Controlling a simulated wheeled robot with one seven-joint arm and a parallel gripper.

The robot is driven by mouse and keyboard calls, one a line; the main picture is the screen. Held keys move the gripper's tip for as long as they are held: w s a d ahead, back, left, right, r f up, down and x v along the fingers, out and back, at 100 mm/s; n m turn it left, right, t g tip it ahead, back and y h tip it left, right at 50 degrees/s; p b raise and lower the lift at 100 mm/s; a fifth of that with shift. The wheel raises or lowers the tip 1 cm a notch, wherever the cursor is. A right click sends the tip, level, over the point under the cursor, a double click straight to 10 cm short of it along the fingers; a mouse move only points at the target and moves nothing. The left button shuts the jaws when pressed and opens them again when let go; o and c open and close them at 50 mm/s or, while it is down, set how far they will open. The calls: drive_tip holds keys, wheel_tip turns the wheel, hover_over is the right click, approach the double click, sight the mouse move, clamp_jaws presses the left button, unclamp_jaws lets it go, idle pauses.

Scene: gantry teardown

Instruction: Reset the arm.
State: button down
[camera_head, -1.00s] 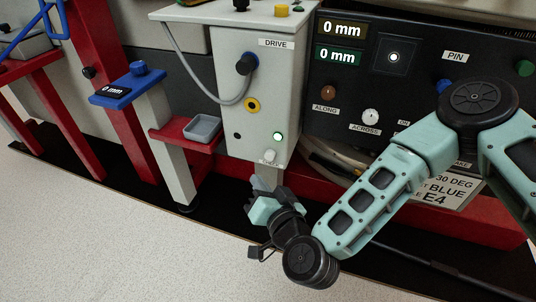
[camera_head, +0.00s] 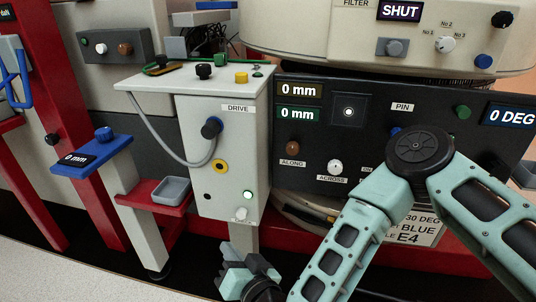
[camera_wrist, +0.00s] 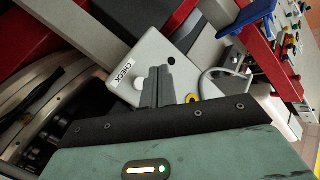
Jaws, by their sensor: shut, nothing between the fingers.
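My gripper (camera_head: 243,262) is low in the head view, below the grey DRIVE box (camera_head: 222,150), with my teal arm reaching in from the right. In the wrist view my gripper's two dark fingers (camera_wrist: 158,88) are together with nothing between them. Behind the fingertips is a white box face (camera_wrist: 150,60) with a CHECK label and a few knobs. I cannot tell whether the fingers touch it.
A dark control panel (camera_head: 300,145) with 0 mm displays and several knobs stands right of the DRIVE box. A small grey tray (camera_head: 172,190) sits on a red bracket at the left. A blue-topped post (camera_head: 92,155) stands farther left. Pale floor (camera_head: 60,270) lies clear at lower left.

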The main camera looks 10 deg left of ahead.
drive_tip(key=s+d+r+n+g+h+p, duration=0.1)
drive_tip(key=s+d+r+n+g+h, duration=0.2)
drive_tip(key=s+d+r+g+h, duration=0.75)
drive_tip(key=s+d+r+n+g+p, duration=0.15)
drive_tip(key=s+d+r+n, duration=0.35)
drive_tip(key=d, duration=1.2)
wheel_tip(320, 180, up, 39)
drive_tip(key=w+m+p, duration=0.1)
drive_tip(key=p, duration=3.6)
drive_tip(key=shift+w+a+p, duration=0.15)
drive_tip(key=shift+w+p, duration=0.15)
drive_tip(key=shift+p, duration=0.1)
drive_tip(key=shift+f, duration=0.1)
